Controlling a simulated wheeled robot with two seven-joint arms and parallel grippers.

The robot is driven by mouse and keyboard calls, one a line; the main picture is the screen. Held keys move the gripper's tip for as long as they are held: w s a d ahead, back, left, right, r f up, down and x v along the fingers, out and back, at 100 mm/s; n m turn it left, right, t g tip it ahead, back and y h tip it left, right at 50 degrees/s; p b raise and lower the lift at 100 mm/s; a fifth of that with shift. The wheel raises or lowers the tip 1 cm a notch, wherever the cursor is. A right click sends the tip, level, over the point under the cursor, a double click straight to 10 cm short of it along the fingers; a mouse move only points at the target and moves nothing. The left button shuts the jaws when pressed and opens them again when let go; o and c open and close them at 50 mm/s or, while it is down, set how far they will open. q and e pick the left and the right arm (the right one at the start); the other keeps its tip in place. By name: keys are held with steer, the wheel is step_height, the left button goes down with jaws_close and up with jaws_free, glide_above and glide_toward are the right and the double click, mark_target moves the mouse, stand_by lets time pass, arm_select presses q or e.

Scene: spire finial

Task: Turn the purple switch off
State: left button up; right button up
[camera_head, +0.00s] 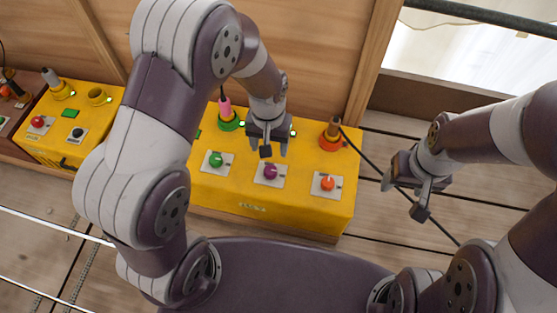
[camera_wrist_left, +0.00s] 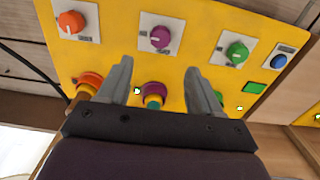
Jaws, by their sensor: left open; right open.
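The purple switch (camera_head: 270,172) is a round knob on a pale square plate, in the middle of three knobs on the yellow box (camera_head: 310,205). In the left wrist view the purple switch (camera_wrist_left: 160,37) lies beyond the fingertips, between their lines. Its exact setting is too small to tell. My left gripper (camera_head: 269,148) is open and empty, just behind the purple switch and apart from it; its fingers also show in the left wrist view (camera_wrist_left: 159,68). My right gripper (camera_head: 403,198) is open and empty, right of the box.
A green knob (camera_head: 215,160) and an orange knob (camera_head: 327,183) flank the purple switch. Behind them are a green socket with a pink plug (camera_head: 226,112), a purple socket (camera_wrist_left: 153,89) and an orange socket (camera_head: 331,139). A black cable (camera_head: 375,165) runs right. Another yellow box (camera_head: 50,145) stands left.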

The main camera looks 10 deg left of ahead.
mark_target(270, 170)
arm_select(q)
step_height(270, 170, down, 12)
steer(key=b, duration=0.6)
steer(key=shift+r+b, duration=0.15)
steer(key=shift+b, duration=0.25)
steer(key=c, duration=1)
steer(key=shift+s+r+n+p, duration=0.1)
steer(key=shift+r+n+p, duration=0.25)
steer(key=shift+p, duration=0.4)
steer(key=shift+c, duration=0.2)
steer(key=n+p, duration=0.8)
steer(key=p, duration=0.2)
steer(key=shift+n, duration=0.25)
steer(key=n+p, duration=0.3)
steer(key=n, duration=0.1)
steer(key=shift+f+p, duration=0.1)
steer(key=shift+p, duration=0.25)
steer(key=n+p, duration=0.2)
steer(key=n, duration=0.2)
steer(key=shift+f+n, duration=0.15)
steer(key=shift+n, duration=0.15)
